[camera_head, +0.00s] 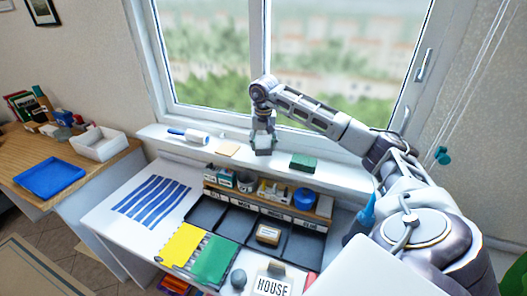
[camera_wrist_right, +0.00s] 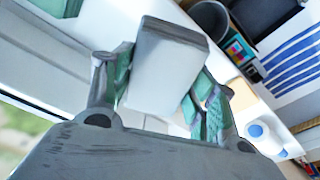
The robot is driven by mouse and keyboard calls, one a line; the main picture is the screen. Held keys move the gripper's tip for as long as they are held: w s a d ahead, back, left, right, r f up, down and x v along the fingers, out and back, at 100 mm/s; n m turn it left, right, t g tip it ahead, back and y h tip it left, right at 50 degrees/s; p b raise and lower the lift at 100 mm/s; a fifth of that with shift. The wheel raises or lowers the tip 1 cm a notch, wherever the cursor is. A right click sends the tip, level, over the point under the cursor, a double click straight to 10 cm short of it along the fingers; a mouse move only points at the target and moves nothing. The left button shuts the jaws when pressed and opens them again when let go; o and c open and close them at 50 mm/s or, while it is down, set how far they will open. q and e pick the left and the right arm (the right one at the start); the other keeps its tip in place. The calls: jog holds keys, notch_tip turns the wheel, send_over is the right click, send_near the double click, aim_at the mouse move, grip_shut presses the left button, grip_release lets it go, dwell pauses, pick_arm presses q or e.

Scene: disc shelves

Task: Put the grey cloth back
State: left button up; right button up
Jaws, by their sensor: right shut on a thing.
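My right gripper (camera_head: 264,138) is over the window sill, at the end of my arm reaching in from the right. It is shut on a pale grey block-like thing (camera_head: 263,150), which I take to be the folded grey cloth. In the right wrist view this grey thing (camera_wrist_right: 165,70) sits between the green-padded fingers of the gripper (camera_wrist_right: 163,92), with a darker grey end facing outward. Whether it touches the sill I cannot tell. My left gripper is not in view.
Below are a wooden shelf (camera_head: 322,208), dark labelled bins (camera_head: 206,215), yellow (camera_head: 183,243) and green (camera_head: 213,259) sheets, and a HOUSE sign (camera_head: 271,287).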

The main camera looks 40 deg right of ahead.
aim_at(263, 145)
jog(key=shift+f, duration=1.85)
jog(key=shift+f, duration=0.1)
jog(key=o, duration=0.9)
jog(key=r, duration=0.4)
jog(key=s+r, duration=0.1)
jog(key=r, duration=0.3)
jog(key=a+r, duration=0.1)
jog(key=r, duration=0.3)
jog(key=shift+s+a, duration=0.1)
jog(key=shift+s, duration=0.1)
